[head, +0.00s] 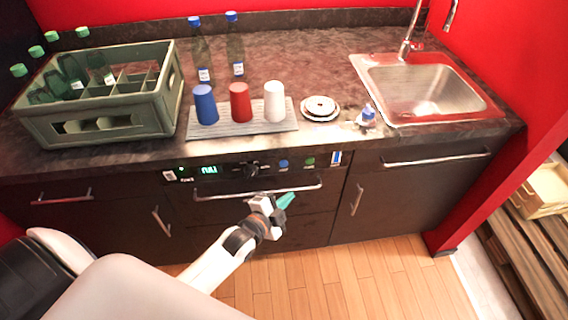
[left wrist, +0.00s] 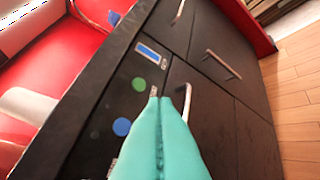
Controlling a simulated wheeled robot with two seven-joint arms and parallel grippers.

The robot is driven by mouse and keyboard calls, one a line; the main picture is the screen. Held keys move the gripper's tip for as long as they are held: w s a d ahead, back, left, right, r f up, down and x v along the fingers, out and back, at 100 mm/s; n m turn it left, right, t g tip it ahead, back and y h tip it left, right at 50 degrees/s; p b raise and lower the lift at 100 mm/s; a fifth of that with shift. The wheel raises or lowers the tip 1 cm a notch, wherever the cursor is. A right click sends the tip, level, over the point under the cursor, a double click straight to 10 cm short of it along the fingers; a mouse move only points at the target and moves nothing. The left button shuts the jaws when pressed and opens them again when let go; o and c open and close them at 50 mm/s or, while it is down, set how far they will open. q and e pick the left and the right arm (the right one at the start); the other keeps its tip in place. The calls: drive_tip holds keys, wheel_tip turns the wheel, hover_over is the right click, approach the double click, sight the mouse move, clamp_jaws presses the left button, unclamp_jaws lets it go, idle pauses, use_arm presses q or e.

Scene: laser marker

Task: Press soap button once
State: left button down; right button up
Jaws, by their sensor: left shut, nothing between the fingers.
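The dark front panel under the counter carries a round blue button (head: 283,164), a round green button (head: 308,161) and a small blue-and-white label (head: 336,157). Their markings are too small to tell which is the soap button. My left gripper (head: 286,201) is shut and empty, with its teal fingers in front of the cabinet, below the buttons. In the left wrist view, the closed fingertips (left wrist: 167,100) appear beside the green button (left wrist: 138,85), with the blue button (left wrist: 121,127) to their left. Contact with the panel cannot be made out. My right gripper is out of view.
A long metal handle (head: 258,190) runs just below the panel. A lit display (head: 209,170) is at its left. On the counter are a bottle crate (head: 155,118), several cups on a mat (head: 243,128), a small blue-topped bottle (head: 367,115) and a sink (head: 428,92).

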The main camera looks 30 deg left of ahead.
sight(284, 164)
use_arm(q)
drive_tip(key=shift+w+a+b, duration=0.65)
drive_tip(key=shift+w+a, duration=0.2)
drive_tip(key=shift+w, duration=0.35)
drive_tip(key=shift+w+a+b, duration=0.6)
drive_tip(key=shift+w+a, duration=0.2)
drive_tip(key=shift+w, duration=0.45)
drive_tip(key=shift+w+a+b, duration=0.65)
drive_tip(key=shift+w+a, duration=0.2)
drive_tip(key=shift+w, duration=0.35)
drive_tip(key=shift+w, duration=0.15)
drive_tip(key=shift+w+a, duration=0.2)
